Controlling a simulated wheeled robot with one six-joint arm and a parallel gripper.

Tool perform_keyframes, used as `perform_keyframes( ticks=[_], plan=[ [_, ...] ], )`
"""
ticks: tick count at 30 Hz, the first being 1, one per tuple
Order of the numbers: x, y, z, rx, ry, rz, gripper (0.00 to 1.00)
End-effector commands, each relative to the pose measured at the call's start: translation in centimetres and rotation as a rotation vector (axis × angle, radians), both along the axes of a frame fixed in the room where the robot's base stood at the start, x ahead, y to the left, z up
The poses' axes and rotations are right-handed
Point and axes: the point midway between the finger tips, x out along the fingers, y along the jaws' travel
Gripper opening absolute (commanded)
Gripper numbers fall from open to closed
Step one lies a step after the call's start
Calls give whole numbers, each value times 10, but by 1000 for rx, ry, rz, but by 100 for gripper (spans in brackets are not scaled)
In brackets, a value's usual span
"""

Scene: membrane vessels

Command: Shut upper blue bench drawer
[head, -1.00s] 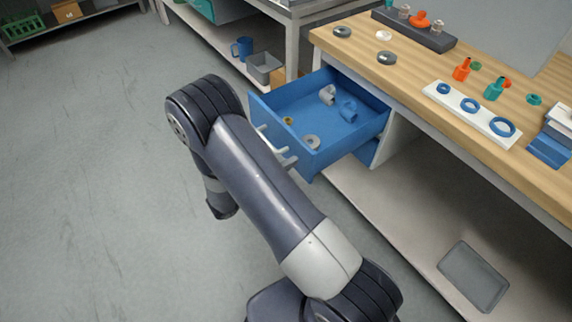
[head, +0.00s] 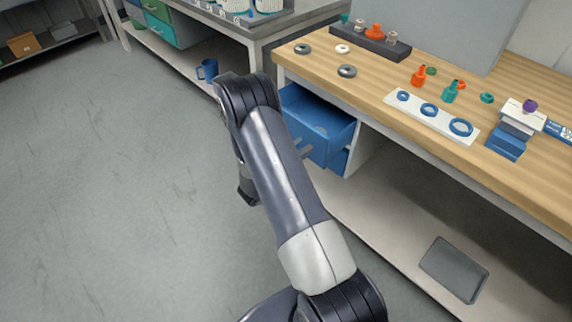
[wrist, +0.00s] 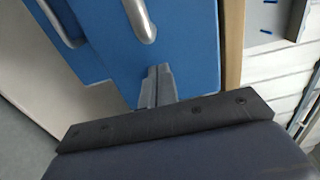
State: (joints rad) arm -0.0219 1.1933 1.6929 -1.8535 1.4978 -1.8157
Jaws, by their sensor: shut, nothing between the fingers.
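The upper blue drawer (head: 341,143) stands partly open under the wooden bench top in the head view. Its front panel (wrist: 185,40) fills much of the wrist view, with a pale bar handle (wrist: 140,20). My gripper (wrist: 157,72) is shut and empty in the wrist view. Its fingertips are at the blue front beside the handle; they look to be touching it, though contact is hard to confirm. In the head view my arm hides most of the gripper and part of the drawer front.
A lower blue drawer (head: 338,162) sits beneath, apparently closed. The bench top (head: 370,100) holds rings, small fittings and a white strip (head: 432,115). A grey tray (head: 454,268) lies on the lower shelf. The floor at left is clear.

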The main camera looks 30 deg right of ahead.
Motion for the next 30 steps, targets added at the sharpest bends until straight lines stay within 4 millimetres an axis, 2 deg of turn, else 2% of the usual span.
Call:
perform_keyframes(
  ticks=[1, 6, 15, 21, 30],
  plan=[
    [3, -16, -1, 0, -2, -8, 0],
    [17, -58, -1, 0, -2, -6, 0],
    [35, -109, -1, 0, -2, -2, 0],
    [41, -125, 0, -1, 0, 0, 0],
    [43, -131, 1, -2, -4, 0, 0]
  ],
)
